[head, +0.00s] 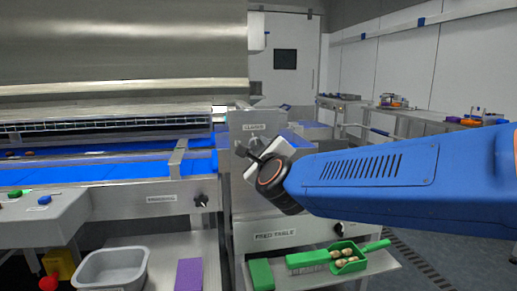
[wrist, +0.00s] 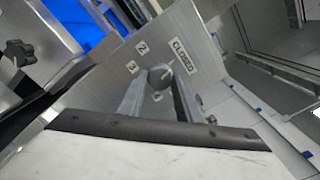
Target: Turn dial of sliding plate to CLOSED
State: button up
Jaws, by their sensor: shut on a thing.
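The dial (wrist: 160,76) is a round grey knob on a metal plate (wrist: 205,35), seen in the wrist view. Around it are the label CLOSED (wrist: 184,57) and the numbers 2 (wrist: 141,47) and 3 (wrist: 132,66), with more marks partly hidden by the fingers. A small pale mark at the knob's upper right appears to face the CLOSED label. My gripper (wrist: 159,88) is shut on the dial, one finger on each side. In the head view my gripper (head: 258,155) is at the front of the upright metal box (head: 252,118), below its CLOSED label; the wrist hides much of the dial there.
A black knob (head: 201,200) sits on the panel to the left, and another (head: 339,229) below my arm. The blue conveyor (head: 110,170) lies left.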

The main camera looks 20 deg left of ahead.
jog(key=shift+f+m, duration=0.15)
jog(key=shift+m, duration=0.85)
jog(key=o, duration=1)
jog(key=shift+o, duration=0.2)
jog(key=v, duration=1.7)
jog(key=shift+s+d, duration=0.15)
jog(key=shift+d, duration=0.05)
